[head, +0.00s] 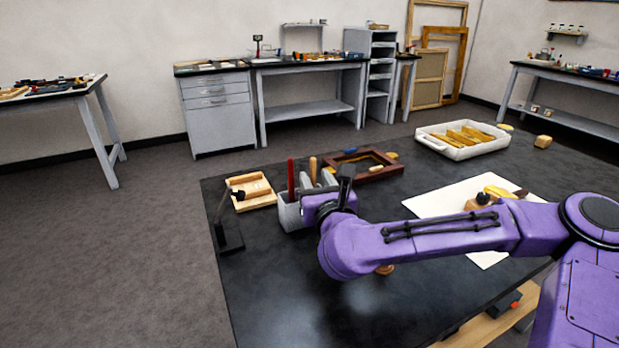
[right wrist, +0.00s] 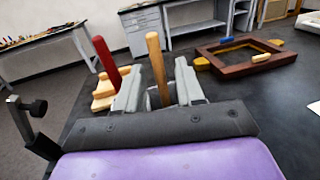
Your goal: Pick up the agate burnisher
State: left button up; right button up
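A grey holder (head: 288,216) stands on the black table in the head view. A red handle (head: 291,178) and a light wooden handle (head: 313,169) rise upright from it. Either could belong to the agate burnisher; their lower ends are hidden, so I cannot tell which. My right gripper (head: 318,184) is at the holder, partly hidden by its own purple wrist. In the right wrist view its fingers (right wrist: 157,82) are apart, with the wooden handle (right wrist: 156,62) between them and gaps showing on both sides. The red handle (right wrist: 106,60) is outside the left finger. My left gripper is not in view.
A wooden block piece (head: 252,190) and a black stand (head: 229,236) lie left of the holder. A dark red frame (head: 362,173) lies behind it. A white tray (head: 437,144) and white sheet (head: 425,205) are farther right. The table's front left is clear.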

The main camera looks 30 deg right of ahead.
jog(key=x, duration=0.2)
jog(key=shift+w, duration=0.35)
jog(key=shift+s, duration=0.1)
grip_shut()
